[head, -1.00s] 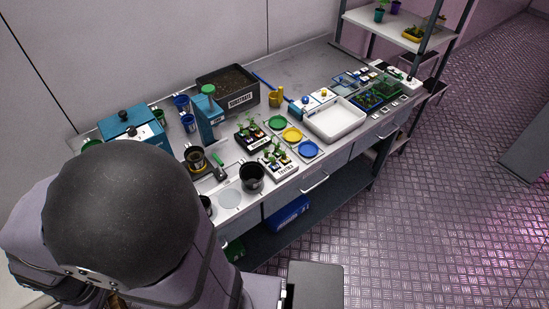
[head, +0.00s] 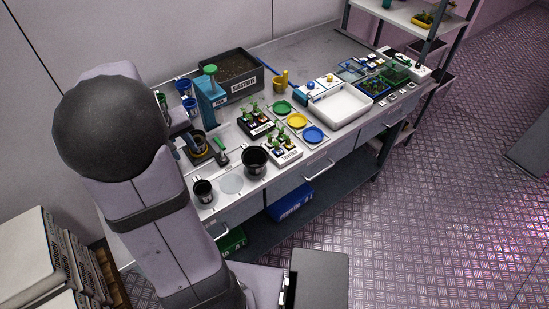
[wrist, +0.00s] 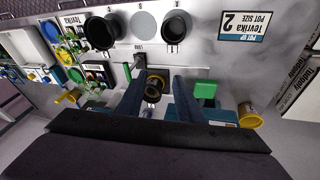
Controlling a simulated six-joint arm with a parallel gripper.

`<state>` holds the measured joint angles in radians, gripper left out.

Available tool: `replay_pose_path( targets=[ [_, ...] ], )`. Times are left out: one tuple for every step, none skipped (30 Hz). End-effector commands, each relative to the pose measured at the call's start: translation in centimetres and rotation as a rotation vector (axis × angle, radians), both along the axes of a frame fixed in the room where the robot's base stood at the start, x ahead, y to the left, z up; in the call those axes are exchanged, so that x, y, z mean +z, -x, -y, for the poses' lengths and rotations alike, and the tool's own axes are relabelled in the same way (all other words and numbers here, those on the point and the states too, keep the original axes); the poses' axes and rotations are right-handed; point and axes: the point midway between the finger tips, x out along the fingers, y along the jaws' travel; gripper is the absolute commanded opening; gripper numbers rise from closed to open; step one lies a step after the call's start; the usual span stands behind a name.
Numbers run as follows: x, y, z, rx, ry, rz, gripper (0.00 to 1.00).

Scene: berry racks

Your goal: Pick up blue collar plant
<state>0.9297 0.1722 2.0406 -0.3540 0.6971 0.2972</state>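Small green seedlings stand in a white tray (head: 285,158) marked TEVRIKA and in a black tray (head: 255,131) behind it. I cannot tell which seedling has a blue collar. My gripper (wrist: 160,80) is open, its two dark fingers apart above the bench. Between them in the wrist view shows a dark round pot with a yellow ring (wrist: 156,84); I see no grip on it. The trays are to one side of the fingers.
Two black pots (head: 254,160) (head: 204,191) stand near the front edge, with a pale disc (head: 232,184) between them. Green, yellow and blue discs (head: 313,134) lie right of the trays. A substrate box (head: 256,88) and a blue stand (head: 211,103) rise behind.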

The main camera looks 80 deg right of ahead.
Motion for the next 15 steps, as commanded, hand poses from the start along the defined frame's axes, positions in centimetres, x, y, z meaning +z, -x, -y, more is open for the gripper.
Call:
replay_pose_path(
  targets=[
    [-1.6, 2.0, 2.4, -0.115, 0.007, 0.02, 0.33],
    [-2.2, 3.2, 3.7, -0.185, 0.012, 0.036, 0.33],
    [-3.0, 4.8, 5.4, -0.283, 0.019, 0.058, 0.33],
    [-3.5, 6.2, 6.6, -0.355, 0.026, 0.074, 0.33],
    [-4.0, 7.6, 7.8, -0.427, 0.033, 0.091, 0.33],
    [-4.7, 9.4, 9.2, -0.516, 0.042, 0.111, 0.33],
    [-5.2, 10.8, 10.1, -0.58, 0.05, 0.125, 0.33],
    [-5.6, 12.1, 10.9, -0.639, 0.057, 0.139, 0.33],
    [-6.1, 13.8, 11.9, -0.71, 0.067, 0.156, 0.33],
    [-6.5, 15.0, 12.5, -0.761, 0.073, 0.167, 0.33],
    [-6.8, 16.1, 13.1, -0.804, 0.081, 0.178, 0.33],
    [-7.1, 17.4, 13.6, -0.856, 0.088, 0.189, 0.33],
    [-7.4, 18.2, 14.0, -0.891, 0.093, 0.198, 0.33],
    [-7.5, 19.0, 14.3, -0.919, 0.098, 0.205, 0.33],
    [-7.7, 19.8, 14.6, -0.952, 0.104, 0.212, 0.33]
  ],
)
